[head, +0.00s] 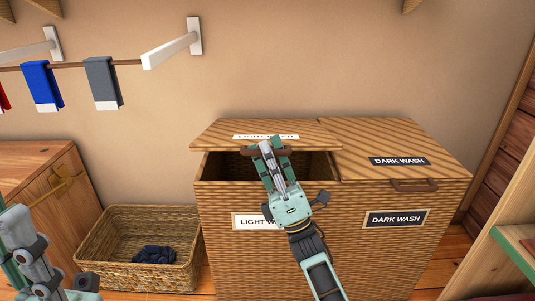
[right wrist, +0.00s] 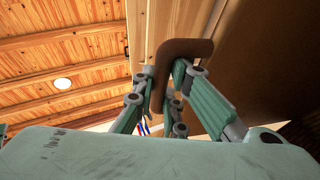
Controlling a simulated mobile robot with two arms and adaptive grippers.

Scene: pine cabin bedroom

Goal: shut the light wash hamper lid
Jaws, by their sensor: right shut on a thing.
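The light wash hamper lid (head: 222,135) is partly raised over the left half of the wicker hamper (head: 340,250). A dark gap shows between its front edge and the hamper's rim. The dark wash lid (head: 420,150) beside it lies flat and shut. My right gripper (head: 268,148) is shut on the brown handle of the light wash lid; the fingers hide part of the handle and the lid's label. In the right wrist view the handle (right wrist: 190,47) curves between the fingers. My left gripper (head: 25,240) is low at the left, apart from the hamper, its jaws unclear.
A wicker basket (head: 112,252) with a dark cloth (head: 154,254) stands on the floor left of the hamper. A wooden cabinet (head: 40,175) is at the left. Clothes hang on a rail above. A wooden shelf edge (head: 518,240) is close at the right.

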